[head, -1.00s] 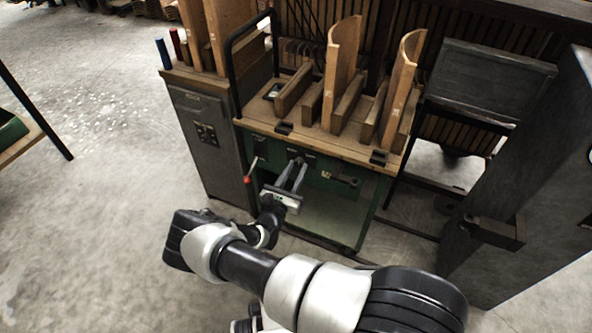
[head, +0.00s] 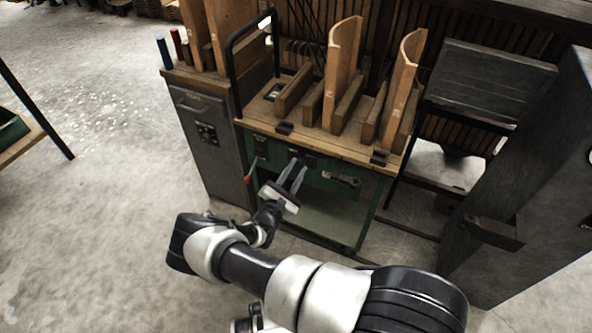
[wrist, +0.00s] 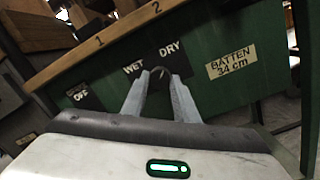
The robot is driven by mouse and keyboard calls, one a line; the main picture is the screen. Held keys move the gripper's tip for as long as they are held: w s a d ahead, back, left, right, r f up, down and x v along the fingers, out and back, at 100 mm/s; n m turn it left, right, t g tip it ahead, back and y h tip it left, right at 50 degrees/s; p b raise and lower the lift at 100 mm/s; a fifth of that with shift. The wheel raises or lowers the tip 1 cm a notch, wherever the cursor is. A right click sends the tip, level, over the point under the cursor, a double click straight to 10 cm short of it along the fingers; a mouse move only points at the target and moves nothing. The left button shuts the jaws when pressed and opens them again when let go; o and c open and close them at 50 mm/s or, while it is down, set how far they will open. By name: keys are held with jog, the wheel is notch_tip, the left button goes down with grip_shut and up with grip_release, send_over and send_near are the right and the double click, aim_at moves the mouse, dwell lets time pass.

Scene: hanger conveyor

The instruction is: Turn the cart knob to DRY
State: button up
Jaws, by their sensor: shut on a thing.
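The green cart (head: 330,211) with a wooden top stands in front of me. Its knob (wrist: 158,78) is a dark shape on the front panel between the WET label (wrist: 133,68) and the DRY label (wrist: 169,50) in the wrist view. My gripper (head: 297,164) is shut on the knob, with a finger on each side, and it also shows in the wrist view (wrist: 159,80). The gripper is rolled relative to the panel. The fingers hide most of the knob, so I cannot tell which label it points to.
A lever with a red end (head: 248,179) hangs left of the gripper. An OFF label (wrist: 82,96) and a BATTEN 34 cm label (wrist: 231,62) are on the panel. Wooden pieces (head: 343,70) stand on the cart top. A grey cabinet (head: 205,140) is at left; floor is clear farther left.

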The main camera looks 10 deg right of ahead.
dwell(0.4)
jog(key=o, duration=1.1)
jog(key=shift+c, duration=0.2)
jog(key=p+v, duration=0.1)
jog(key=v, duration=1.6)
jog(key=shift+s+a+p, duration=0.15)
jog(key=shift+s+p, duration=0.05)
jog(key=shift+p, duration=0.15)
jog(key=shift+f, duration=0.1)
